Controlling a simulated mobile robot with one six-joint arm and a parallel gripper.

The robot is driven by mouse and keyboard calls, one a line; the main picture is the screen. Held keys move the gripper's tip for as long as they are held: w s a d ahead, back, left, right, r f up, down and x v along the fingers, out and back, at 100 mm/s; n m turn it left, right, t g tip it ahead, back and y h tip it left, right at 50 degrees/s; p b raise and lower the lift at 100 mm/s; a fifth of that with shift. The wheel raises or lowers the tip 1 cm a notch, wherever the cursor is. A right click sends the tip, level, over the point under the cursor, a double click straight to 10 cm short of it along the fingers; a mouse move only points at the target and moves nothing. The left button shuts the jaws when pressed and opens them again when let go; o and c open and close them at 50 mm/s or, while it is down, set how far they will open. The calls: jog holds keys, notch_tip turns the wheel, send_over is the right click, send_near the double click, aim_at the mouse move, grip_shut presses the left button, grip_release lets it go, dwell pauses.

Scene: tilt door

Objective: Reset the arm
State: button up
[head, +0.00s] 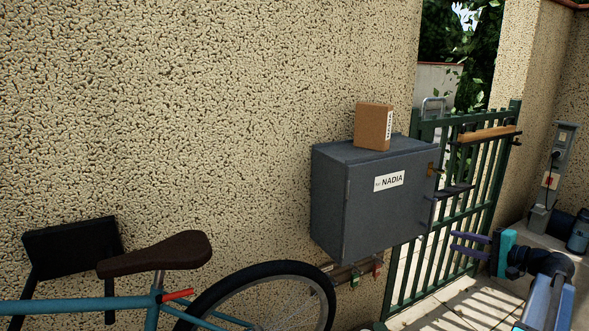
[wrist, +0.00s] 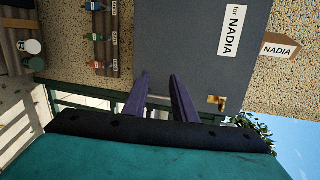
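My gripper (head: 455,242) is at the lower right of the head view, in front of the green gate and to the right of the grey box (head: 345,205). Its two purple fingers also show in the wrist view (wrist: 158,82), apart with nothing between them, so it is open and empty. The grey box is on the wall; its front carries a NADIA label (head: 389,181) and looks shut. A brass latch (head: 432,169) is at the front's right edge.
A cardboard parcel (head: 371,127) stands on the box. A rack with small coloured items (wrist: 100,38) hangs below it. A green gate (head: 480,170) stands behind my gripper. A bicycle (head: 165,285) leans at left; a grey post (head: 550,180) is at right.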

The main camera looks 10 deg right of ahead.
jog(key=a+f+n+g+y, duration=0.15)
jog(key=a+f+g, duration=0.35)
jog(key=a+f, duration=1.3)
jog(key=a+f+n+g+y, duration=0.1)
jog(key=a+f+n+g, duration=0.3)
jog(key=a+f, duration=1.4)
jog(key=s+a+f+n+g+h, duration=0.1)
jog(key=s+a+f+n+g, duration=0.15)
jog(key=s+a+f, duration=0.35)
jog(key=s+a+f+n+g+h, duration=0.1)
jog(key=s+a+f+g+h, duration=0.1)
jog(key=s+a+f+g, duration=0.5)
jog(key=s+a+f+n+h, duration=0.1)
jog(key=s+f+n+h, duration=0.1)
jog(key=s+f, duration=0.3)
jog(key=s+a+f+n+g+h, duration=0.1)
jog(key=s+f+n, duration=0.3)
jog(key=s, duration=0.8)
jog(key=shift+s+f+h, duration=0.15)
jog(key=shift+f+h, duration=0.25)
jog(key=shift+h, duration=0.45)
